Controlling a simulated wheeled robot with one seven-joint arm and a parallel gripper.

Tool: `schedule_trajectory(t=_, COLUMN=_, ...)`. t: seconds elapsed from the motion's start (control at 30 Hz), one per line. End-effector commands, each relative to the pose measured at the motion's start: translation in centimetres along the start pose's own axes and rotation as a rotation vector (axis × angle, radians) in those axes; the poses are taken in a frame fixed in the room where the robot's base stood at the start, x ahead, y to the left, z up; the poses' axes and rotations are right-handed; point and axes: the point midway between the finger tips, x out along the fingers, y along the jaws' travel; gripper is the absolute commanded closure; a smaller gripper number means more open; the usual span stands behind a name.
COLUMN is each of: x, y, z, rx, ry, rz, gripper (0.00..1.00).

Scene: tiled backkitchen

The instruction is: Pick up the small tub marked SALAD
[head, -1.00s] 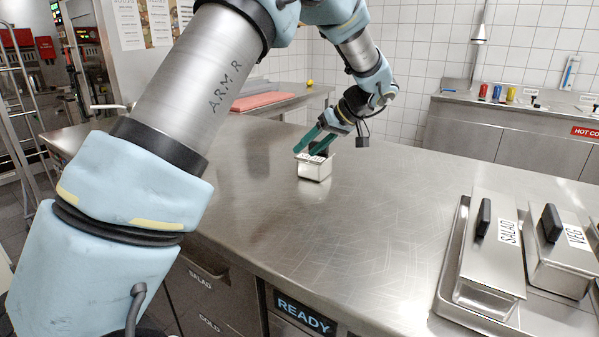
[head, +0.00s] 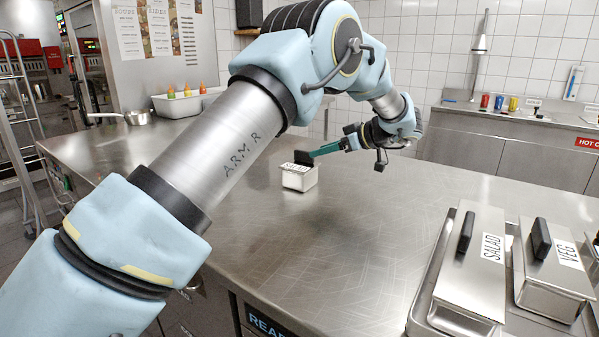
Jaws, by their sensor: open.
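A small steel tub (head: 297,180) stands upright on the steel counter, near the middle of the head view. It has a black upright handle (head: 304,158) and a white label on top, too small to read surely. My gripper (head: 316,153) is open, with teal fingers reaching in from the right, level with the handle. One finger shows clearly beside the handle; the other is mostly hidden. I cannot tell whether they touch it. A larger lidded tub marked SALAD (head: 470,275) lies at the right front.
A tub marked VEG (head: 556,275) sits beside the large SALAD tub in a steel tray (head: 425,290). The counter (head: 350,240) between tray and small tub is clear. A pan (head: 137,117) and a white bin of bottles (head: 180,104) are at the back left.

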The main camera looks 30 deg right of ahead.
Motion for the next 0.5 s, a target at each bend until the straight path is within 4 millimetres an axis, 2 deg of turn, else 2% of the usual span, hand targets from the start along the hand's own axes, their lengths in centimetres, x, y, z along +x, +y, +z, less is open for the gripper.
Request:
schedule_trajectory(t=0.13, x=1.2, y=0.0, z=-0.3, rx=0.002, ry=-0.003, rz=-0.001, gripper=0.43)
schedule_trajectory(t=0.33, x=4.2, y=0.0, z=-0.4, rx=0.003, ry=-0.003, rz=-0.003, gripper=0.43)
schedule_trajectory(t=0.5, x=5.6, y=0.1, z=-0.2, rx=0.002, ry=-0.002, rz=0.0, gripper=0.43)
